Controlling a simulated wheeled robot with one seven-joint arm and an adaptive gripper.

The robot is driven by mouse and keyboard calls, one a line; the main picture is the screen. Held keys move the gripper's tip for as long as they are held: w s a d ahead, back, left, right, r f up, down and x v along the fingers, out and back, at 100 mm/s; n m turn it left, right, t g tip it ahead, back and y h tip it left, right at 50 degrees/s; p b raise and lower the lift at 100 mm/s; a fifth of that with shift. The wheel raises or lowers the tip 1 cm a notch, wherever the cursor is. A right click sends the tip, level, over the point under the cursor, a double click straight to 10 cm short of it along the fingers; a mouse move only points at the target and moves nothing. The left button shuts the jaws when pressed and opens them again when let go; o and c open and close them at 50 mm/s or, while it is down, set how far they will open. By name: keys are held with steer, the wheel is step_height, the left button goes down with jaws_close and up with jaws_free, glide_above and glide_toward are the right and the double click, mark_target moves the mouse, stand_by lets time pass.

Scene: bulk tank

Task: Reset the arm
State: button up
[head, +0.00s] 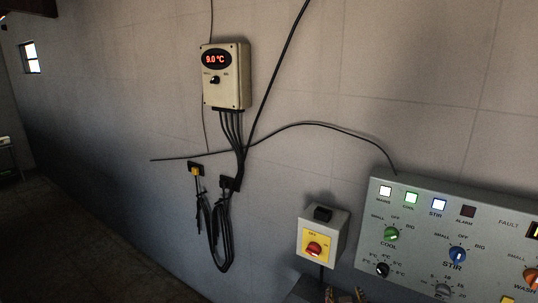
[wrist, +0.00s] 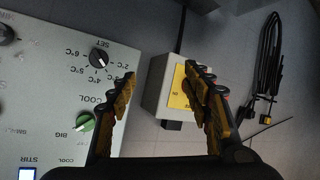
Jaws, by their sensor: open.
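My gripper (wrist: 159,76) is open, with its two yellow-and-black fingers spread apart and nothing between the tips. In the head view the yellow finger ends of my gripper (head: 344,295) just show at the bottom edge, below the switch box; most of the arm is out of view.
The control panel (head: 465,220) has lit MAINS, COOL and STIR lamps, a green COOL knob (head: 391,234) and a blue STIR knob (head: 457,255). The switch box (head: 321,235) has a red knob. A thermostat (head: 226,76) reads 9.0 °C above hanging cables (head: 215,235).

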steer(key=s+a+g+y, duration=0.55)
steer(key=s+a, duration=0.35)
steer(key=s, duration=0.5)
steer(key=s+d+r+g+h, duration=0.1)
steer(key=s+d+r, duration=0.4)
steer(key=s+r, duration=0.7)
steer(key=shift+s+d+r+h, duration=0.15)
steer(key=shift+s+h, duration=0.5)
steer(key=shift+s, duration=0.3)
